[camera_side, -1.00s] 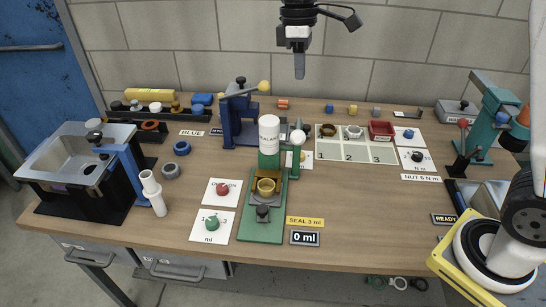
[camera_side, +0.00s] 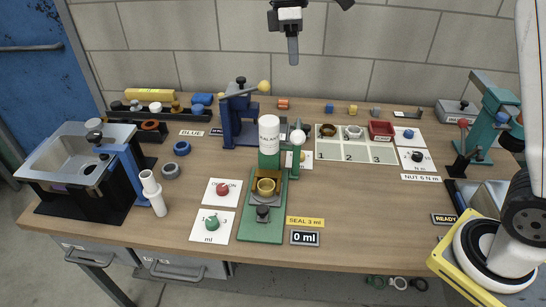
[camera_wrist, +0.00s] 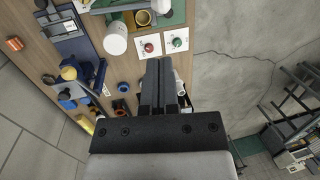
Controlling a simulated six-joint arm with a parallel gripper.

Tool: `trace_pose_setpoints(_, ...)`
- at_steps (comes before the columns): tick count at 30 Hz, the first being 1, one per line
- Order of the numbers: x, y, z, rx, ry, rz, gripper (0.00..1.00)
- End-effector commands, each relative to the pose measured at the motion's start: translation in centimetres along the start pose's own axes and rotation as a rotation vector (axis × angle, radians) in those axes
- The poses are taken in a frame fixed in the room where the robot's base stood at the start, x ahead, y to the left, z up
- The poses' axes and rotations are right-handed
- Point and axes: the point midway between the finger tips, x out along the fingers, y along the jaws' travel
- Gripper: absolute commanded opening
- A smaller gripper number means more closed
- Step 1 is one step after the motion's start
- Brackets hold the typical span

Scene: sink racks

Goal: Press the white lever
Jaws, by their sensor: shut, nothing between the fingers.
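A white-knobbed lever (camera_side: 298,137) stands beside the green sealant dispenser (camera_side: 262,215), to the right of its white bottle (camera_side: 269,133). In the wrist view the white bottle (camera_wrist: 115,38) shows at the upper left; I cannot make out the lever knob there. A brass cup (camera_side: 266,187) sits under the bottle, in front of it. My gripper (camera_side: 293,60) is shut and empty, pointing down high above the back of the table, well apart from the lever. In the wrist view its fingers (camera_wrist: 160,65) lie together and hide part of the scene.
A blue press (camera_side: 240,115) with a yellow-knobbed arm stands left of the bottle. A numbered tray (camera_side: 357,153) lies to the right. Red (camera_side: 222,189) and green (camera_side: 211,223) buttons are at front left. A display (camera_side: 304,238) reads 0 ml.

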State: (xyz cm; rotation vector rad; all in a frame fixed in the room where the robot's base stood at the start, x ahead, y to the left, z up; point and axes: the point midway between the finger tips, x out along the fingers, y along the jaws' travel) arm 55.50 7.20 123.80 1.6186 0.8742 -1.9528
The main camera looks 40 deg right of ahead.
Motion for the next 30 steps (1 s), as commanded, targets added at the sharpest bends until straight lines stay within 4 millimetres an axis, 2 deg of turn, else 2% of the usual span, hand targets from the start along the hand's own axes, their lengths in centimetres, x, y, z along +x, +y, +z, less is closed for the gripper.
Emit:
trace_pose_setpoints(8,2.3,-0.1,0.0,0.0,-0.001,-0.001,0.0)
trace_pose_setpoints(24,10.3,-0.1,0.1,0.0,-0.002,-0.001,0.0)
trace_pose_setpoints(30,12.5,0.0,0.0,0.0,0.0,-0.001,0.0)
